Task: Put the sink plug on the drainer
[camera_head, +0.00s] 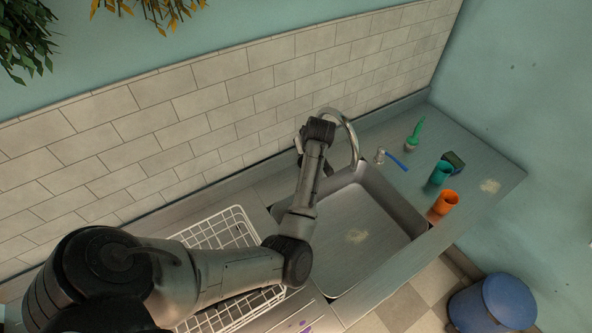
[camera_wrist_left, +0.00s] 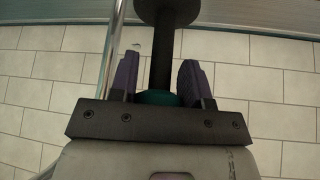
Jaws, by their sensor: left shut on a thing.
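In the left wrist view my left gripper (camera_wrist_left: 158,76) is shut on a dark thing (camera_wrist_left: 163,46) with a straight stem and a wide round end; I take it for the sink plug. A teal part of it shows low between the finger pads. In the head view my left arm reaches over the left side of the sink, its wrist near the tap; fingertips and held thing are hidden there. The white wire drainer (camera_head: 205,232) lies left of the sink, partly covered by my arm. My right gripper is out of view.
The steel sink (camera_head: 385,225) looks empty. The curved tap (camera_head: 352,130) stands close beside my left wrist, before the tiled wall. On the right counter are a green brush (camera_head: 416,135), a blue-handled item (camera_head: 397,162), a teal cup (camera_head: 440,174), a dark sponge (camera_head: 456,160) and an orange cup (camera_head: 445,203).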

